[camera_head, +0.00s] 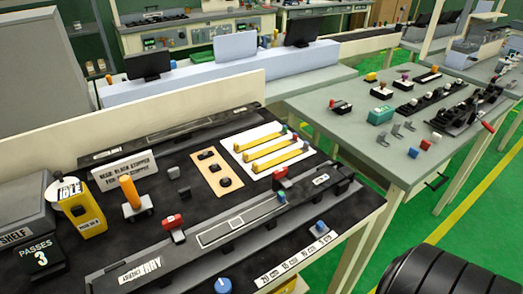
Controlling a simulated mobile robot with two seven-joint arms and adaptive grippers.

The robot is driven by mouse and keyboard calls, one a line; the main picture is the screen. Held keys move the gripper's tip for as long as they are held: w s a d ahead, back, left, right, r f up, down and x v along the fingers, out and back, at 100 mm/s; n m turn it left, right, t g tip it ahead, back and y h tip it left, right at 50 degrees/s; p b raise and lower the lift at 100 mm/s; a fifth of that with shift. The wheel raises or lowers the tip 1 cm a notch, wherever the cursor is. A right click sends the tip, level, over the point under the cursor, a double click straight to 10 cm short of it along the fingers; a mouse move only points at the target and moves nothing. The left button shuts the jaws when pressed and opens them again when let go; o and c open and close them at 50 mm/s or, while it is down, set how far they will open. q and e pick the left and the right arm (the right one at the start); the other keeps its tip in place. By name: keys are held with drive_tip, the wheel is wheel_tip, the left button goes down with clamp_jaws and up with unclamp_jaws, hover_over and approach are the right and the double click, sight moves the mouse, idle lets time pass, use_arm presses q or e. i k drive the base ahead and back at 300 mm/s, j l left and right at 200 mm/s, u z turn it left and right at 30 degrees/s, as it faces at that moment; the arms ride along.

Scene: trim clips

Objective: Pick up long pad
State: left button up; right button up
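Several pieces lie on the dark mat of the near bench, and no piece is clearly marked as the long pad. Three long yellow bars (278,151) lie side by side on white sheets near the back of the mat. A long grey bar with a pale outlined top (237,223) runs along the front, near red and blue knobs. A tan board (216,172) with small black pads lies left of the yellow bars. Neither gripper shows. A black ribbed part at the lower right edge may be mine; no fingertips are visible.
A blue knob (223,286) is at the front edge. A grey bench (345,125) with clips and blocks stands at the right.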

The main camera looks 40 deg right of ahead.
sight(206, 155)
drive_tip(key=z, duration=1.05)
drive_tip(key=l+z, duration=0.25)
drive_tip(key=l, duration=0.4)
drive_tip(key=i+l+z, duration=0.1)
drive_tip(key=l+z, duration=0.15)
drive_tip(key=l, duration=0.4)
